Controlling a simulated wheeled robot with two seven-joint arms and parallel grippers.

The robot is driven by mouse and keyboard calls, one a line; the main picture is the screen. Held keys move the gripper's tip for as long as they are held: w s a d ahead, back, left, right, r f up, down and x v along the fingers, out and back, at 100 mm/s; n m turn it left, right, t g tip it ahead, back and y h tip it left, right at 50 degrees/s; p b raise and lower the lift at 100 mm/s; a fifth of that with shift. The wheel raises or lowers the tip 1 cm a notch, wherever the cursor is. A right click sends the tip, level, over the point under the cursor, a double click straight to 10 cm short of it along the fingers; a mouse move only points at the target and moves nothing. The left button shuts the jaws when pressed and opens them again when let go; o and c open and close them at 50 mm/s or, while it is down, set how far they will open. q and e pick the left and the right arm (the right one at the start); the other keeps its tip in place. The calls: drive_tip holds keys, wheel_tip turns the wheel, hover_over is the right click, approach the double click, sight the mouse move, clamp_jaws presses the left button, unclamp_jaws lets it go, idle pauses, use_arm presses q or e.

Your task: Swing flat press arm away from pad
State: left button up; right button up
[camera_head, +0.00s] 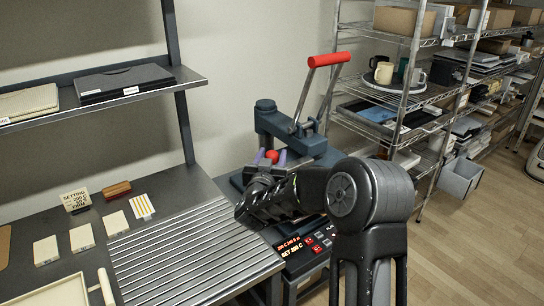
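The pad and the lower press are hidden behind my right arm and gripper. My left gripper is out of view.
A control box (301,248) with lit red digits sits in front of the press. A wire rack (395,120) with mugs stands behind right.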

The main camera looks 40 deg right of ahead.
clamp_jaws()
idle(0.6)
